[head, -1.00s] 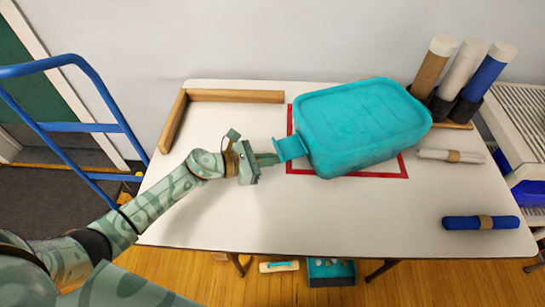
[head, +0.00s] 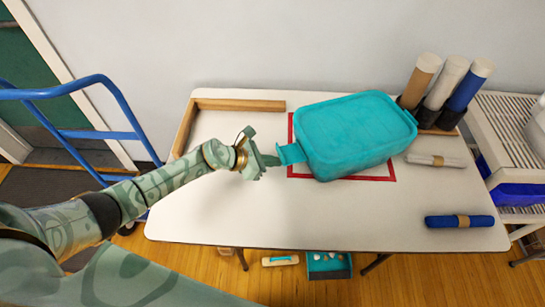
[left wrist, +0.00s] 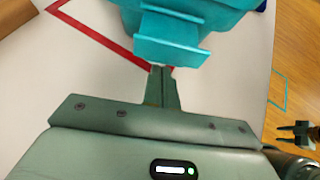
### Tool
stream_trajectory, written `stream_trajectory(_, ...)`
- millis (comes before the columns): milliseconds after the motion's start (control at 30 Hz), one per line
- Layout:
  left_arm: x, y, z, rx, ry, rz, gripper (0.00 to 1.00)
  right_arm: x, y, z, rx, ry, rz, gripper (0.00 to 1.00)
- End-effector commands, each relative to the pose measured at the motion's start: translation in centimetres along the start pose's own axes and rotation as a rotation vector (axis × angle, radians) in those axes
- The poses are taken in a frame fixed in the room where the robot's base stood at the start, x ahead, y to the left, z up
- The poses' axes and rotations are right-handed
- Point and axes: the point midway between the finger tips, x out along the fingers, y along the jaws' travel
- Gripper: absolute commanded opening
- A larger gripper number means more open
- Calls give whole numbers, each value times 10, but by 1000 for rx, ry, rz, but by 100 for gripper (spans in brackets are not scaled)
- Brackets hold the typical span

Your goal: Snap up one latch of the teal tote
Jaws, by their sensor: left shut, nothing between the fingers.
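The teal tote (head: 355,130) stands lid-up on the table within a red outlined rectangle. A flat teal latch (head: 291,153) sticks out from its left end, swung outward from the wall. The latch also shows in the left wrist view (left wrist: 158,50). My left gripper (head: 274,160) is shut and empty, with its tips right by the latch's outer edge. In the left wrist view the closed fingertips (left wrist: 161,72) sit just below the latch flap; I cannot tell whether they touch. A dark forked part (left wrist: 299,134) at the right edge there may be my right gripper; its opening is unclear.
A wooden corner guard (head: 238,104) lies at the back left. Upright tubes (head: 440,90) stand at the back right; a grey roll (head: 437,160) and a blue roll (head: 459,221) lie at right. A blue hand truck (head: 100,135) stands left. The front table is clear.

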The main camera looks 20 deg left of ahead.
Motion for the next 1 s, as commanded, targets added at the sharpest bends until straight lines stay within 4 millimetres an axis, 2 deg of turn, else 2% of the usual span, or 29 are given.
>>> stream_trajectory(33, -10, 2, 19, 8, 34, 4, 0, -25, 2, -7, 0, 13, 5, 40)
stream_trajectory(100, -15, 2, 25, 10, 97, 5, 0, -45, 4, -12, 0, 23, 8, 40)
stream_trajectory(200, -19, 2, 32, 9, 193, 5, 0, -71, 6, -17, 0, 33, 11, 40)
stream_trajectory(400, -24, 2, 43, 7, 385, 4, 0, -111, 9, -24, 0, 46, 16, 40)
stream_trajectory(667, -26, 2, 58, 6, 626, 5, 0, -137, 11, -28, 0, 52, 20, 40)
stream_trajectory(1000, -23, 1, 81, 3, 614, 1, 0, -144, 13, -28, -1, 52, 22, 40)
